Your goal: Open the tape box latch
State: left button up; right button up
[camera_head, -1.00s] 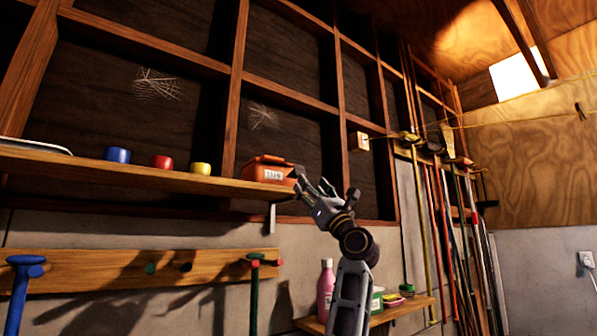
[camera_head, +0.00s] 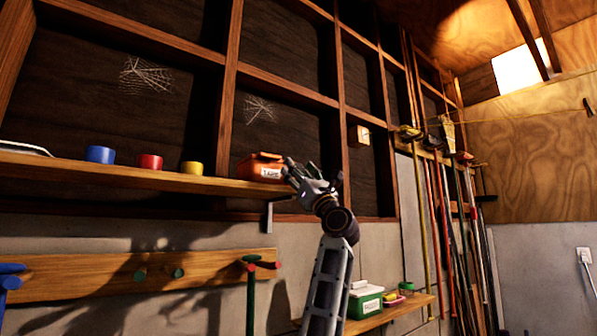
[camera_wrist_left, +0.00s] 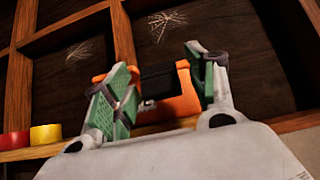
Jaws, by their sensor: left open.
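The orange tape box (camera_head: 259,167) with a white label sits at the right end of the long wooden shelf. In the left wrist view, the orange box (camera_wrist_left: 183,103) shows between my fingers, with a dark latch-like part (camera_wrist_left: 158,81) on its front. My left gripper (camera_head: 312,170) is at the box's right front side, its fingers spread. In the wrist view, its green-padded fingers (camera_wrist_left: 158,75) stand apart on either side of the dark part. I cannot tell whether they touch the box. My right gripper is not in view.
A peg rail (camera_head: 100,272) hangs below. A lower shelf at right holds a green container (camera_head: 365,302). Long-handled tools lean farther right.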

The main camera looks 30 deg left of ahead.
pick_arm(q)
jog(key=shift+c, duration=0.7)
jog(key=c, duration=0.5)
jog(key=shift+c, duration=1.9)
jog(key=shift+r+g+p, duration=0.2)
jog(key=shift+g+p, duration=0.2)
jog(key=shift+p, duration=0.05)
jog(key=shift+r+h, duration=0.1)
jog(key=shift+h, duration=0.2)
jog(key=h+p, duration=0.1)
jog(key=p, duration=0.1)
jog(key=shift+r+g+p, duration=0.3)
jog(key=shift+r, duration=0.05)
jog(key=shift+a, duration=0.1)
jog(key=shift+r+h+p, duration=0.1)
jog(key=shift+h+p, duration=0.35)
jog(key=shift+h, duration=0.05)
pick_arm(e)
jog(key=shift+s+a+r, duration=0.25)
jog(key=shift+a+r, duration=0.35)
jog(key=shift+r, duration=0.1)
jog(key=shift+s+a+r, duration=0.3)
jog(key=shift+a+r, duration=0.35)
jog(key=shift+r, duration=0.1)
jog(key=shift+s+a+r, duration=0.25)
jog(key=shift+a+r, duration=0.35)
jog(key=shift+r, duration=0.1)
